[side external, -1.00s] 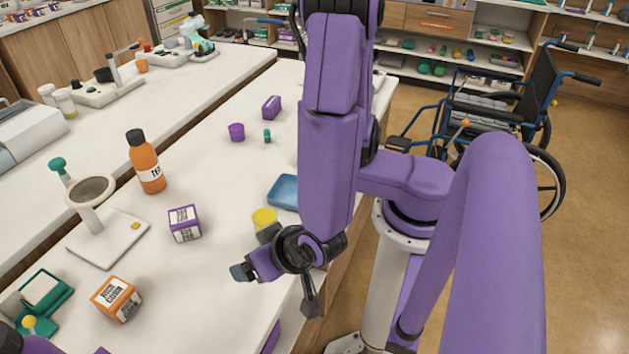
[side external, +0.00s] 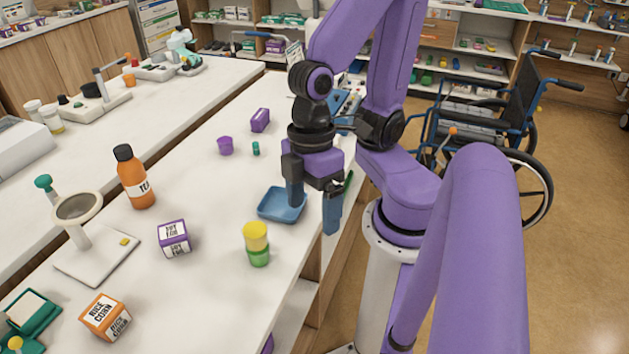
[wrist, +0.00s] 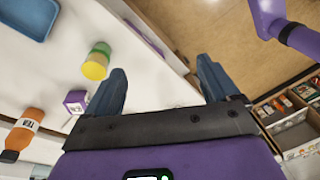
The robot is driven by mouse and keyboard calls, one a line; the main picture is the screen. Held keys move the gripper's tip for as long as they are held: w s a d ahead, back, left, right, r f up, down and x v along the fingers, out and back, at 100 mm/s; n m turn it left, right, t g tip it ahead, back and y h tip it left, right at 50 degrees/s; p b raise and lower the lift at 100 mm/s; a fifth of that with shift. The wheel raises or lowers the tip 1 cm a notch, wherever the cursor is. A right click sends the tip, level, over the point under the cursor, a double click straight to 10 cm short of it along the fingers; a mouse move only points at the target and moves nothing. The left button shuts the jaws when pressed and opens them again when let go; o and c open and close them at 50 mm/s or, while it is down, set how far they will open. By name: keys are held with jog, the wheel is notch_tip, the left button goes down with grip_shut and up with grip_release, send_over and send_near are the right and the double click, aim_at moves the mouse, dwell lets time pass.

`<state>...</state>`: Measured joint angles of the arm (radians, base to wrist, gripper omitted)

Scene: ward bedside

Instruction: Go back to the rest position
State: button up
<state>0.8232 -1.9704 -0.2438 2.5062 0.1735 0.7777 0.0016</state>
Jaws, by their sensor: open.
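My gripper (side external: 314,207) is open and empty, its two dark blue fingers pointing down over the right edge of the white counter. In the wrist view my gripper (wrist: 162,88) shows its fingers spread wide with nothing between them. A blue tray (side external: 268,214) lies on the counter just left of my gripper and is partly covered by a finger. A yellow-topped green cup or stack (side external: 256,243) stands upright nearer the camera; it also shows in the wrist view (wrist: 96,62).
The counter (side external: 210,290) also holds a purple-and-white box (side external: 174,238), an orange bottle (side external: 133,178), an orange box (side external: 104,317) and a purple cup (side external: 225,146). A wheelchair (side external: 500,130) stands on the floor at right. Open floor lies right of the counter.

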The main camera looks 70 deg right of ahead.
jog(key=shift+n+t+h, duration=0.4)
jog(key=shift+t+h, duration=0.1)
jog(key=shift+h, duration=0.1)
jog(key=d, duration=0.3)
jog(key=w+d+r, duration=0.1)
jog(key=shift+w+d, duration=0.1)
jog(key=shift+d, duration=0.05)
dwell(0.5)
